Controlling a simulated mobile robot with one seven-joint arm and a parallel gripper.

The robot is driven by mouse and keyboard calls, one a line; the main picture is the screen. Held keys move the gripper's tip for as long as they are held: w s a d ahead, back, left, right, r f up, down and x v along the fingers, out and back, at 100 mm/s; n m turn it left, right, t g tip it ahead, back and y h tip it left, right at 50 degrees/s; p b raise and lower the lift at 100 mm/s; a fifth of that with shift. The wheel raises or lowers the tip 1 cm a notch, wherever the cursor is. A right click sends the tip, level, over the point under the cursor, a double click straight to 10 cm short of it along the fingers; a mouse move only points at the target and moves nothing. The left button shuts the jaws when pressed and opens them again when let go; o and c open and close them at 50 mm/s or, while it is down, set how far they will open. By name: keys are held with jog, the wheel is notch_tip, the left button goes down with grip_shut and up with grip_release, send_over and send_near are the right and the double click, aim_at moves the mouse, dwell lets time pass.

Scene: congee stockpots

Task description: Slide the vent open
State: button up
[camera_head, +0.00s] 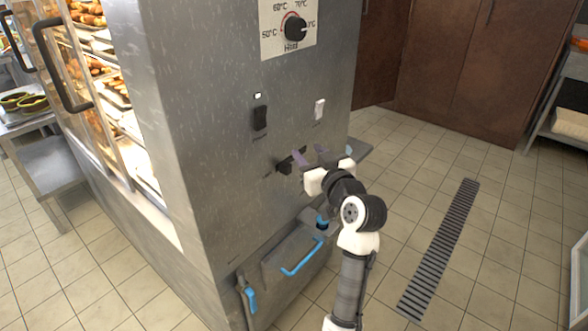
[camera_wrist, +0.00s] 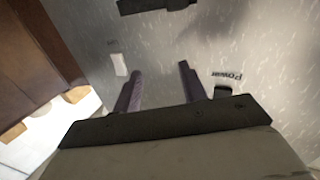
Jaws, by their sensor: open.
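The vent looks to be the black slider (camera_head: 285,165) low on the steel side panel of the warming cabinet. In the wrist view, a dark bar (camera_wrist: 155,5) at the top edge is probably the same slider, cut off by the frame. My gripper (camera_head: 310,156) is close in front of the panel, just right of the slider. Its two purple fingers are apart with nothing between them, as the wrist view (camera_wrist: 161,72) also shows. I cannot tell whether a fingertip touches the panel; the slider's right end is partly hidden by the fingers.
Above are a black power switch (camera_head: 260,118), a white switch (camera_head: 319,109) and a heat dial (camera_head: 295,28). Below is a drawer with a blue handle (camera_head: 302,257). The glass food case (camera_head: 110,95) is at left. Tiled floor with a drain grate (camera_head: 440,245) is clear at right.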

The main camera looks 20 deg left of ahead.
aim_at(290, 168)
jog(key=s+d+f+n+g+y, duration=0.3)
jog(key=d+f+n+g+y, duration=0.1)
jog(key=d+f+g, duration=0.35)
jog(key=shift+t, duration=0.45)
jog(key=p+x, duration=0.1)
jog(key=x, duration=0.3)
jog(key=p+x, duration=0.1)
jog(key=x, duration=0.4)
jog(key=r+p+x, duration=0.1)
jog(key=x, duration=0.3)
jog(key=shift+w+a, duration=0.15)
jog(key=shift+a, duration=0.2)
grip_shut()
